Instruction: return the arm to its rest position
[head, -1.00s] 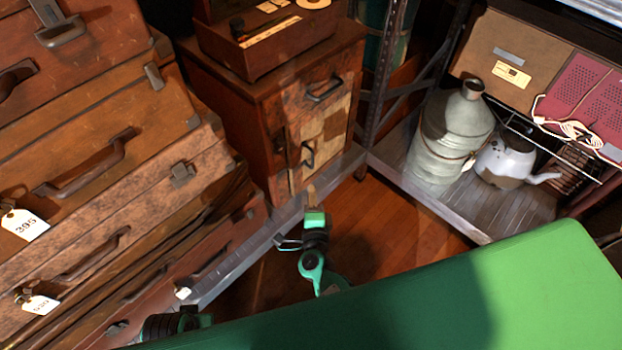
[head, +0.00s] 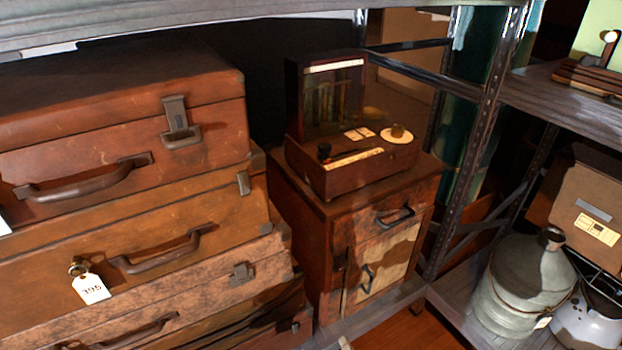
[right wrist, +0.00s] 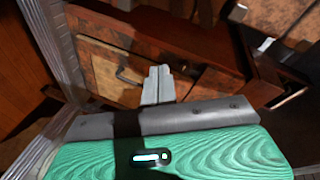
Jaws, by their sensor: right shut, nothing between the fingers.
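My right gripper (right wrist: 160,72) shows in the right wrist view with its two pale fingers together and nothing between them. In the head view only a small tip of the right gripper (head: 345,343) shows at the bottom edge, in front of the small wooden cabinet (head: 318,260). The cabinet (right wrist: 110,65) also shows beyond the fingers in the right wrist view. How far the fingertips are from it is hard to tell. My left gripper is not in view.
Stacked brown suitcases (head: 130,190) fill the left. A wooden box device (head: 350,170) stands on the cabinet. A metal shelf post (head: 485,130) rises to its right. A grey metal can (head: 525,285) stands on the lower right shelf. A little bare floor (head: 415,330) shows at the bottom.

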